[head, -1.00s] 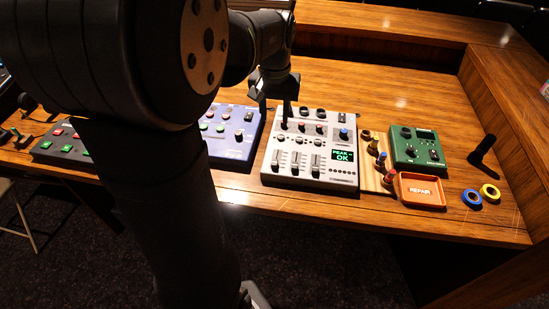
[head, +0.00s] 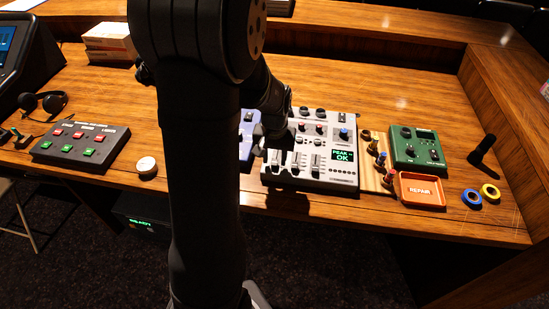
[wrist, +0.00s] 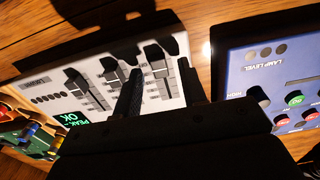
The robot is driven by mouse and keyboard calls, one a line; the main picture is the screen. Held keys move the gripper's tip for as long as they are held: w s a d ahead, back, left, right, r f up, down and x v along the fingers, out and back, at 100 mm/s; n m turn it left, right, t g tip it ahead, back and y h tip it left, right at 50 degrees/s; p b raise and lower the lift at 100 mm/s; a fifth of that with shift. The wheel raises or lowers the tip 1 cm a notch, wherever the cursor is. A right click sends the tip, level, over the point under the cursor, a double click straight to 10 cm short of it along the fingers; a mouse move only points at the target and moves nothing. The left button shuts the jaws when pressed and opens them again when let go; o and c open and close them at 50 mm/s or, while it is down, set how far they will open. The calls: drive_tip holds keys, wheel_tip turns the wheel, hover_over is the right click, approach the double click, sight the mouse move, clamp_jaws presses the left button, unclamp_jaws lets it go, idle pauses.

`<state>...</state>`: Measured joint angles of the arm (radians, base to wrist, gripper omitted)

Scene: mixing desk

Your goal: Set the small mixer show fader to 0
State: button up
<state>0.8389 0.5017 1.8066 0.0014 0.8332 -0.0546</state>
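The small mixer (head: 335,180) is a pale grey box with knobs, a green "PEAK OK" display (head: 343,155) and a row of black-capped faders. My gripper (head: 262,142) is over its left side in the head view, with its fingertips partly hidden. In the wrist view, my gripper (wrist: 158,72) is open, its two dark fingers apart. The end fader (wrist: 154,54), nearest the blue unit, shows between them. I cannot tell whether a finger touches it. Two other faders, the middle one (wrist: 110,68) and the far one (wrist: 75,77), lie to its left. Fader labels are unreadable, so the show fader is unidentified.
A blue unit (head: 246,125) stands close left of the mixer, mostly behind my arm. A black button box (head: 82,145) is at the left.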

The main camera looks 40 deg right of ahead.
sight(277, 155)
drive_tip(key=shift+f, duration=0.5)
clamp_jaws()
drive_tip(key=shift+w, duration=0.1)
drive_tip(key=w+d, duration=0.3)
drive_tip(key=shift+d, duration=0.1)
unclamp_jaws()
